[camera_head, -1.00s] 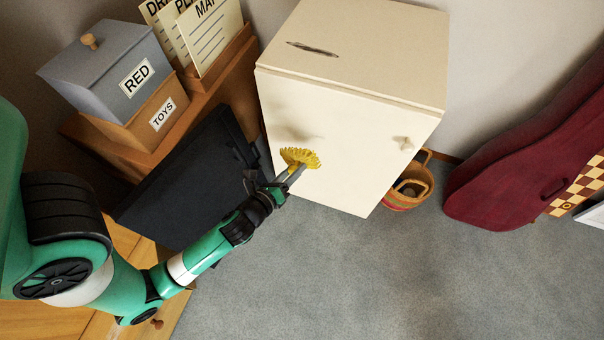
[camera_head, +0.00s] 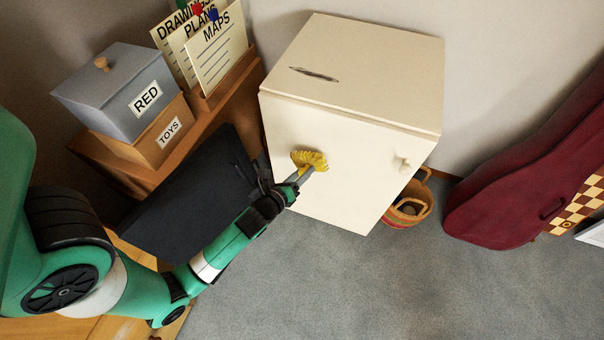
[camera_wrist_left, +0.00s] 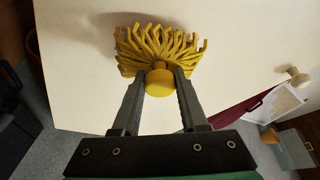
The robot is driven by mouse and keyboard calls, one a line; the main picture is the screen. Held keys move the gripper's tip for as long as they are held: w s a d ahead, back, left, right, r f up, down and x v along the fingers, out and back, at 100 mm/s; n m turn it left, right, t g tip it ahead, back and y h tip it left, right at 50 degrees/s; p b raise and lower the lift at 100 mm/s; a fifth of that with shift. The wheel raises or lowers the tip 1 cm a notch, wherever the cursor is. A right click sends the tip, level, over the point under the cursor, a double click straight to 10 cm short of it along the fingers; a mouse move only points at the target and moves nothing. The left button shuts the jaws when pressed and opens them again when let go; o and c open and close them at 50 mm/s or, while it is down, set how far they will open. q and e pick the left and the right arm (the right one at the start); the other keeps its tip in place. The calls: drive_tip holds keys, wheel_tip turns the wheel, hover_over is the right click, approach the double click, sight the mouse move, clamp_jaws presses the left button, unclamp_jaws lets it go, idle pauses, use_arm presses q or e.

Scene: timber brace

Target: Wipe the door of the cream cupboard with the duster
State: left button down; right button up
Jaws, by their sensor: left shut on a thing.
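The cream cupboard (camera_head: 350,185) stands on the carpet in the middle of the head view, with its door shut and a small pale knob (camera_head: 402,164) at the door's right side. My left gripper (camera_head: 302,176) is shut on the handle of the duster, which has a yellow fringed head (camera_head: 311,158). The duster head is at the left-centre of the door and appears to touch it or lie very close. In the left wrist view the fingers (camera_wrist_left: 160,84) clasp the duster's round yellow base (camera_wrist_left: 160,82), and the fringe spreads against the cream surface. My right gripper is not in view.
A black panel-like object (camera_head: 190,205) lies left of the cupboard, under my left arm. A wooden shelf holds a grey box (camera_head: 118,90) and paper cards (camera_head: 215,50). A woven basket (camera_head: 408,206) and maroon case (camera_head: 500,200) stand right. Carpet in front is clear.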

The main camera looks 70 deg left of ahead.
sight(320, 169)
use_arm(q)
drive_tip(key=shift+w+a+p, duration=0.6)
drive_tip(key=shift+w+a, duration=0.05)
drive_tip(key=shift+a, duration=0.1)
idle(0.6)
drive_tip(key=w+d+b, duration=0.2)
drive_tip(key=w, duration=0.1)
drive_tip(key=shift+d+b, duration=0.3)
drive_tip(key=shift+d, duration=0.1)
drive_tip(key=shift+a+r+p, duration=0.1)
drive_tip(key=shift+a+p, duration=0.05)
drive_tip(key=shift+p, duration=0.4)
drive_tip(key=s+a+p, duration=0.2)
drive_tip(key=p, duration=0.1)
drive_tip(key=shift+s+r+p, duration=0.1)
drive_tip(key=shift+r+p, duration=0.05)
drive_tip(key=shift+p, duration=0.15)
drive_tip(key=shift+s+a+p, duration=0.25)
drive_tip(key=shift+s+p, duration=0.1)
drive_tip(key=shift+p, duration=0.1)
drive_tip(key=shift+f, duration=0.25)
